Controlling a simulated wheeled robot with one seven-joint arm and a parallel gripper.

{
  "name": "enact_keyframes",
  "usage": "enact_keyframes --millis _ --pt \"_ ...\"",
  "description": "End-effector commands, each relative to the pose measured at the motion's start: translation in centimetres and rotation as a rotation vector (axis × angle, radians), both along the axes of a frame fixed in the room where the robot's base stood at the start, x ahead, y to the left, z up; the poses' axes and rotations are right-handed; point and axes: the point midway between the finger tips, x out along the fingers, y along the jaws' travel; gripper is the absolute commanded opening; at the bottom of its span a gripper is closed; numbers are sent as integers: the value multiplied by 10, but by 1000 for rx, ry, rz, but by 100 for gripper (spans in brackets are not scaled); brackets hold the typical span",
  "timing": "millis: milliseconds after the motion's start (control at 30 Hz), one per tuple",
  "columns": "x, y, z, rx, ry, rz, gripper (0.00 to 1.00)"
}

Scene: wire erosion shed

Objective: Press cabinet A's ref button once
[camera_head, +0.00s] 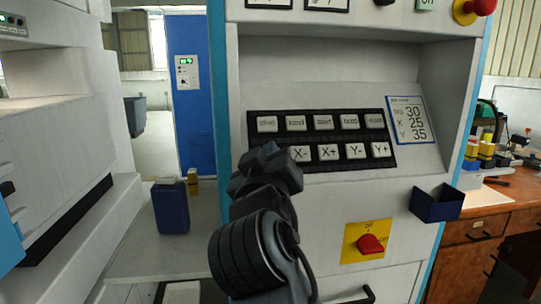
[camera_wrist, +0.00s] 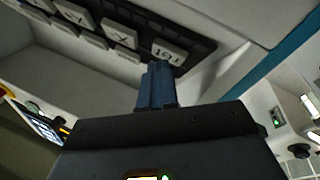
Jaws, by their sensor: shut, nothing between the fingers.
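The ref button (camera_wrist: 168,51) is a pale square key at the end of the lower row, next to the X- key (camera_wrist: 122,38). In the head view my arm hides it, left of the X- key (camera_head: 300,154). My gripper (camera_head: 266,152) is shut and empty, in front of the left end of the black key panel (camera_head: 377,121). In the wrist view my closed fingertips (camera_wrist: 158,66) overlap the near edge of the ref button. I cannot tell whether they touch it. No cabinet letter is legible on the grey cabinet (camera_head: 340,195).
A red rotary switch (camera_head: 370,244) on a yellow plate and an open blue bin (camera_head: 437,204) sit below the panel. A job card (camera_head: 410,119) is right of the keys. A red emergency knob (camera_head: 482,8) is top right. A blue container (camera_head: 171,207) stands on the left ledge.

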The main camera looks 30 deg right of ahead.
Motion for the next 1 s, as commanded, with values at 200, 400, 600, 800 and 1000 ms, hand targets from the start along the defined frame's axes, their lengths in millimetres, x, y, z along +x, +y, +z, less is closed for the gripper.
enact_keyframes --millis 200,400,600,800,1000 --pt "-2 0 2 1 1 0 0" --pt "-9 3 7 1 1 0 0" --pt "-13 4 9 0 0 0 0" --pt "-13 4 9 0 0 0 0" --pt "-21 7 18 0 0 1 0"
